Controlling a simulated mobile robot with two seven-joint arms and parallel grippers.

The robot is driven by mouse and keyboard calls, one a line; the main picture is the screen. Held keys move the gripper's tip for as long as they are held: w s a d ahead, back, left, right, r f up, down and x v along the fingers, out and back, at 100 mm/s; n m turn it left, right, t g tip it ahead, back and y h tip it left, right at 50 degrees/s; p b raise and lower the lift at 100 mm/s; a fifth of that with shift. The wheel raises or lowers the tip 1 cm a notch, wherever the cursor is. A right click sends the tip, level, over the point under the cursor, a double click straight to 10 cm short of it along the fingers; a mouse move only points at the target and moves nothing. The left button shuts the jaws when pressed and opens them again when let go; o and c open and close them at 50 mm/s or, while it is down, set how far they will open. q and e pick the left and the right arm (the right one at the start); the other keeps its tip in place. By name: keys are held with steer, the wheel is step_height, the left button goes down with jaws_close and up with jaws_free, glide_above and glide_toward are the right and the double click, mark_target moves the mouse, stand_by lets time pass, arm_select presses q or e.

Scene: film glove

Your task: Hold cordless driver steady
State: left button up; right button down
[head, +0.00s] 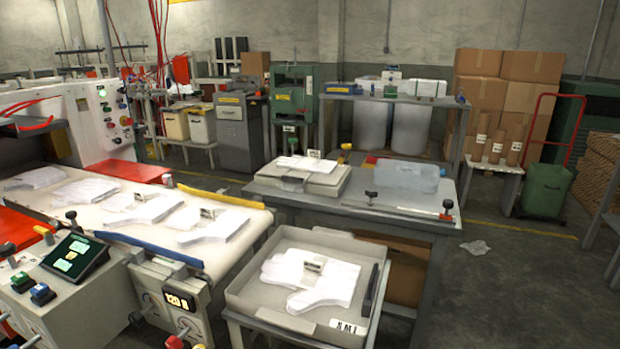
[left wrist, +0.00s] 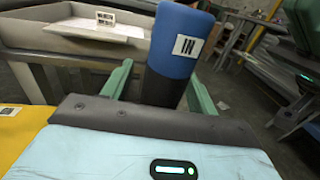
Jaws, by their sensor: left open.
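My left gripper (left wrist: 160,75) shows in the left wrist view as two green fingers set apart, so it is open. Between and beyond them is a thick blue thing (left wrist: 178,52) with a dark lower part and a white label with black marks. It leans slightly right; it may be the cordless driver, but its full shape is hidden. I cannot tell whether either finger touches it. The head view shows neither gripper, and I make out no driver there. My right gripper is in neither view.
In the head view, a grey tray (head: 238,300) of white glove shapes stands in front. A conveyor (head: 250,222) with more shapes runs at left. A grey workbench (head: 390,215) holds a scale-like box and a clear bluish block (head: 408,176). Floor at right is mostly open.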

arm_select(q)
steer(key=shift+s, duration=0.1)
steer(key=v, duration=1.2)
steer(key=shift+f, duration=0.1)
